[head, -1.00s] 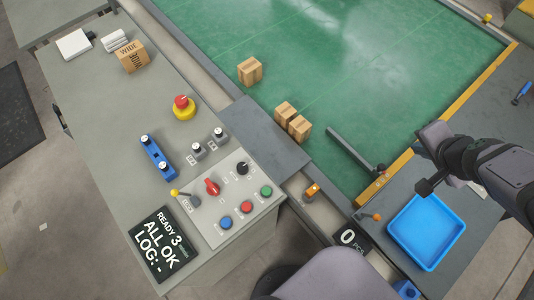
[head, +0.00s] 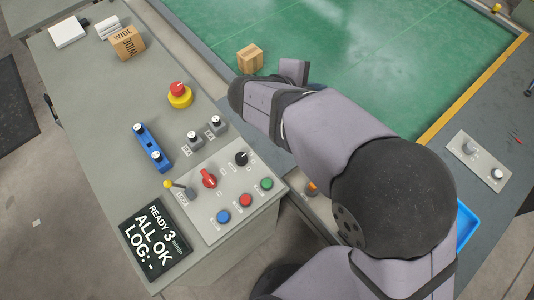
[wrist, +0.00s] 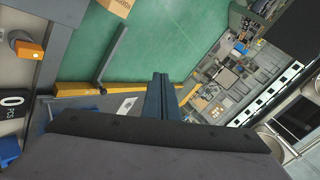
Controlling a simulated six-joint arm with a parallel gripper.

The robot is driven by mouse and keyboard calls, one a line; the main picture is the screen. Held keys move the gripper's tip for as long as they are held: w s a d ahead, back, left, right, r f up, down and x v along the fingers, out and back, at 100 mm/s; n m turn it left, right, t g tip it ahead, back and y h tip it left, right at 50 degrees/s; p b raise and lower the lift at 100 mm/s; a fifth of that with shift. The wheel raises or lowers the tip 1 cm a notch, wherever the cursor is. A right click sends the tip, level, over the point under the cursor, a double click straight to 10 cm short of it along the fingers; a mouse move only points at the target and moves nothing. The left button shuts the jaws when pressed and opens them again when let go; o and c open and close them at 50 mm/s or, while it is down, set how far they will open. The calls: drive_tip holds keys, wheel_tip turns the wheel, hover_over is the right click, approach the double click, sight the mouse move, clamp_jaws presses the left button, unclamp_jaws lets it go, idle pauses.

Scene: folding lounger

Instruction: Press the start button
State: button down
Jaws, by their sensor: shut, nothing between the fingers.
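The control panel (head: 217,190) lies at the lower middle of the head view. On it, a blue button (head: 223,216), a red button (head: 245,200) and a green button (head: 266,184) sit in a row along its near edge. Their labels are too small to read, so I cannot tell which is marked start. My gripper (wrist: 160,80) is shut and empty in the wrist view, with its fingers over the green belt area. In the head view my arm reaches across the belt, right of and beyond the panel. No panel button shows in the wrist view.
A red selector knob (head: 208,178), black knob (head: 242,158) and yellow-tipped lever (head: 168,184) crowd the panel. A red emergency knob (head: 178,90) and blue handle (head: 152,148) stand on the desk. The screen (head: 155,236) reads READY. A carton (head: 250,58) is on the belt.

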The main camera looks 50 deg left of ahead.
drive_tip(key=s+d+f+m+g+h+b, duration=0.15)
drive_tip(key=s+f, duration=0.35)
drive_tip(key=s, duration=0.6)
drive_tip(key=h, duration=0.3)
hover_over(262, 184)
wheel_tip(262, 184, down, 2)
drive_tip(key=shift+f+g, duration=0.15)
drive_tip(key=shift+g, duration=0.3)
wheel_tip(262, 184, down, 7)
drive_tip(key=b, duration=0.7)
drive_tip(key=shift+f+b, duration=0.4)
drive_tip(key=shift+f, duration=0.5)
